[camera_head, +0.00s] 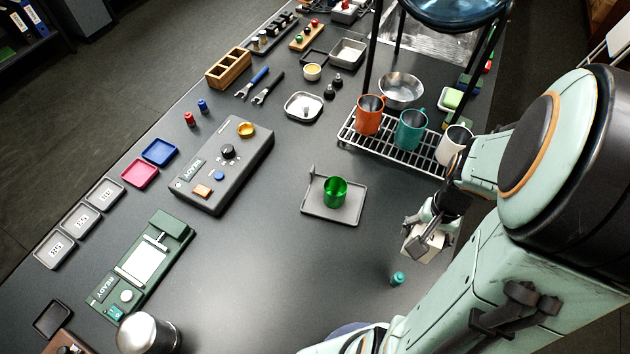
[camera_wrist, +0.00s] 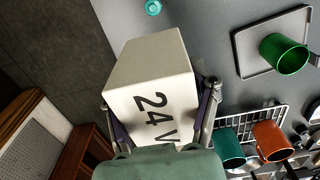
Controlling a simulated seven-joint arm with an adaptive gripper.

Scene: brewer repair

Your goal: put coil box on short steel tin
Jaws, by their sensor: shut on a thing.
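The coil box, a white box (camera_wrist: 150,60) marked "24 V", is between my gripper's fingers (camera_wrist: 161,118) in the wrist view, one finger on each side. In the head view my gripper (camera_head: 428,232) holds the box (camera_head: 412,246) at the right side of the table, right of the grey tray. The gripper is shut on it. Whether the box touches the table is unclear. A round steel tin (camera_head: 148,333) stands at the bottom left of the head view, far from my gripper; its lower part is cut off. I cannot tell whether it is the short one.
A small teal piece (camera_head: 398,279) stands just below the box. A green cup (camera_head: 335,191) is on a grey tray (camera_head: 316,208). A wire rack (camera_head: 390,151) holds orange, teal and white mugs. A green scale (camera_head: 142,262) is left. The table's middle front is clear.

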